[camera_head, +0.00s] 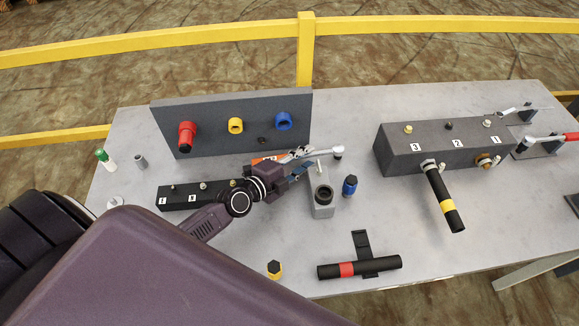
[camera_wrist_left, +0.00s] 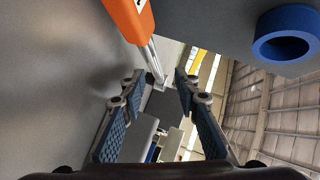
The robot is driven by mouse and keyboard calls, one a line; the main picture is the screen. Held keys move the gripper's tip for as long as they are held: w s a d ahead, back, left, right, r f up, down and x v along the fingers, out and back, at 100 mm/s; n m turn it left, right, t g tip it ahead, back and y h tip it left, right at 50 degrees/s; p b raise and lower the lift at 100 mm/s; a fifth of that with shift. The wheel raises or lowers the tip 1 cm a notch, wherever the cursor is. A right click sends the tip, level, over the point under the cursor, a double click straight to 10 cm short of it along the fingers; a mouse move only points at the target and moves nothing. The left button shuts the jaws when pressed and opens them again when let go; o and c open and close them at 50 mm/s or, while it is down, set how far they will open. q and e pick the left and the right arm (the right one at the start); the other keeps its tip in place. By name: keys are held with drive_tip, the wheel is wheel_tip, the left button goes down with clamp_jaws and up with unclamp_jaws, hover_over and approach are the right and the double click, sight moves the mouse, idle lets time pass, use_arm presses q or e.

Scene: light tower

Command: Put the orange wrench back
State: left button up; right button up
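The orange wrench (camera_head: 338,151) is on the table behind my left gripper in the head view. Its chrome head points right, and the gripper partly hides its orange handle. In the left wrist view the orange handle (camera_wrist_left: 128,16) is at the top, with the chrome shaft running down toward the gap between the fingertips. My left gripper (camera_head: 301,162) is open, its fingers apart in the left wrist view (camera_wrist_left: 155,88). It is close to the wrench but not shut on it. I cannot tell whether the wrench rests on something. My right gripper is not in view.
A dark panel (camera_head: 210,112) with red, yellow and blue sockets stands behind. A grey block (camera_head: 322,208) and a blue socket (camera_head: 350,186) are right of the gripper. A numbered block (camera_head: 395,157) and red-handled wrench (camera_head: 552,137) are further right. The front middle table is partly clear.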

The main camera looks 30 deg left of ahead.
use_arm(q)
drive_tip(key=b+v, duration=0.1)
drive_tip(key=v, duration=0.8)
drive_tip(key=shift+s+a+r, duration=0.2)
drive_tip(key=shift+s+r, duration=0.05)
drive_tip(key=shift+s, duration=0.3)
